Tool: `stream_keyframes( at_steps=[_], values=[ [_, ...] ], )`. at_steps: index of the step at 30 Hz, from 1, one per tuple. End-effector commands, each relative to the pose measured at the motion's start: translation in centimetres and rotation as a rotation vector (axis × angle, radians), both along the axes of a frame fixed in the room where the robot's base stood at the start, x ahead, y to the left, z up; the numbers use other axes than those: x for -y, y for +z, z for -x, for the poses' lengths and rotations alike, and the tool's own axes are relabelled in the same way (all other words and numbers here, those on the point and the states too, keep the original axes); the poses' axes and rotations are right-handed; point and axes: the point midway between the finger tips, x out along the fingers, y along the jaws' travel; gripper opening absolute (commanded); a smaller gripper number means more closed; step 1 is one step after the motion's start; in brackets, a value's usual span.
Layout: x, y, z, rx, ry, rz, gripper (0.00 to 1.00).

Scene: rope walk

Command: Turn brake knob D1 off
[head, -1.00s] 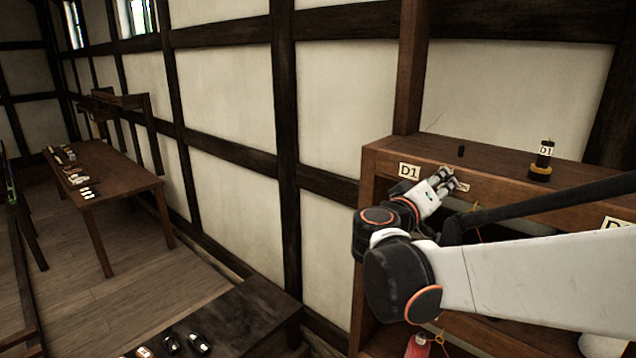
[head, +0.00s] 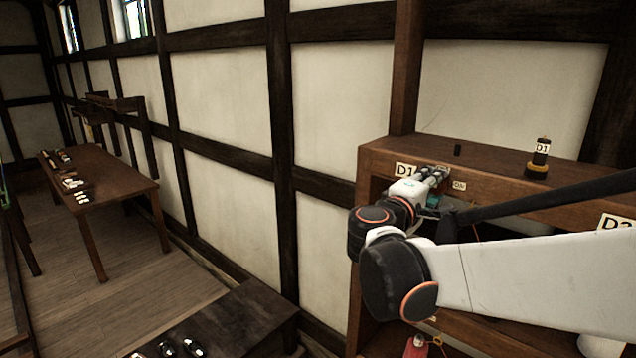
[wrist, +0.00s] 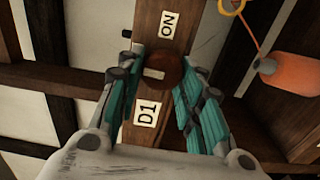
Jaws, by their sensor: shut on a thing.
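The brake knob D1 (wrist: 170,75) is a round brown knob on the wooden beam, between my fingers in the wrist view. A small pale mark (wrist: 154,73) shows at the knob. The D1 label (wrist: 146,112) and the ON label (wrist: 167,24) lie on opposite sides of it. My gripper (wrist: 163,84) is shut on the knob, with its teal-padded fingers on either side. In the head view my gripper (head: 432,174) is at the rack's front beam, beside the D1 label (head: 406,170) and the ON label (head: 459,186). The knob is hidden there.
A black bobbin (head: 541,158) tagged D1 and a small dark peg (head: 457,150) stand on the rack top (head: 490,160). An orange bottle-shaped thing on a cord (wrist: 288,76) hangs beside the beam. A table (head: 105,185) stands far left, with open floor (head: 130,270) nearby.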

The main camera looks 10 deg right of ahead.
Motion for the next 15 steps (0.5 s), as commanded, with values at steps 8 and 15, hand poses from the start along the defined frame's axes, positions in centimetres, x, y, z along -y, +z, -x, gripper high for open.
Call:
stream_keyframes(
  at_steps=[8,15],
  values=[
    [-0.49,0.25,0.7,-0.028,0.013,0.029,0.1],
    [-0.49,0.27,0.7,-0.029,0.013,0.029,0.1]
  ],
)
